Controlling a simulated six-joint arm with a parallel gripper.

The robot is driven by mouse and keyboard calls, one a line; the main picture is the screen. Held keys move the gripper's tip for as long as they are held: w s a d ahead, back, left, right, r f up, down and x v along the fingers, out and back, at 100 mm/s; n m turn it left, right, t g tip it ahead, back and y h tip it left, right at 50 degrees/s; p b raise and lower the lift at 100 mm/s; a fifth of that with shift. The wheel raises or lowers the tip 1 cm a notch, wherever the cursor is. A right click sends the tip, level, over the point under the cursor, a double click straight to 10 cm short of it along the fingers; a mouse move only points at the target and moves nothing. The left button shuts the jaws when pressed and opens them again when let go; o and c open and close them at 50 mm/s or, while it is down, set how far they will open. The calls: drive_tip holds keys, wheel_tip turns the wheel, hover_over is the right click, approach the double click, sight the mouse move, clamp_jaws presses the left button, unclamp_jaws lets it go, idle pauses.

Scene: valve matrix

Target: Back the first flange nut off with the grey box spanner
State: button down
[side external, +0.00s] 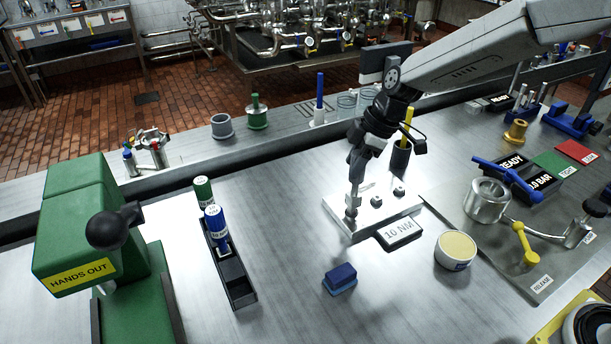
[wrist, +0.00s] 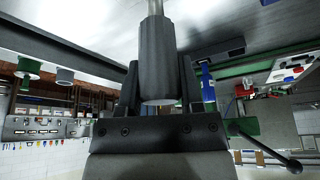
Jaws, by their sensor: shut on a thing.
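The grey box spanner (wrist: 158,60) is held between the two fingers of my gripper (wrist: 160,82) in the wrist view; its thinner shaft runs on towards the steel surface. In the side view my gripper (side external: 357,165) is shut on it above the left end of a pale metal flange block (side external: 365,222). The spanner shaft (side external: 354,194) points down, roughly upright, and its lower end is at the left nut position. That nut is hidden, and I cannot tell whether the socket is seated on it. Two other nuts show uncovered, a middle one (side external: 376,201) and a right one (side external: 399,190).
A 10 NM block (side external: 400,232) lies before the flange block. A cream-topped bowl (side external: 455,250) and blue block (side external: 340,280) stand nearer. A dark rack (side external: 238,285) holds blue and green tools on the left, beside a green HANDS OUT machine (side external: 75,235). Valve fittings crowd the right.

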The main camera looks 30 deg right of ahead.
drive_tip(key=shift+f, duration=1.05)
idle(0.7)
idle(0.4)
drive_tip(key=shift+n+g, duration=0.7)
drive_tip(key=shift+n, duration=1.1)
drive_tip(key=shift+n, duration=0.3)
drive_tip(key=shift+s+n+g, duration=0.1)
drive_tip(key=shift+n+g, duration=0.5)
drive_tip(key=shift+n, duration=0.8)
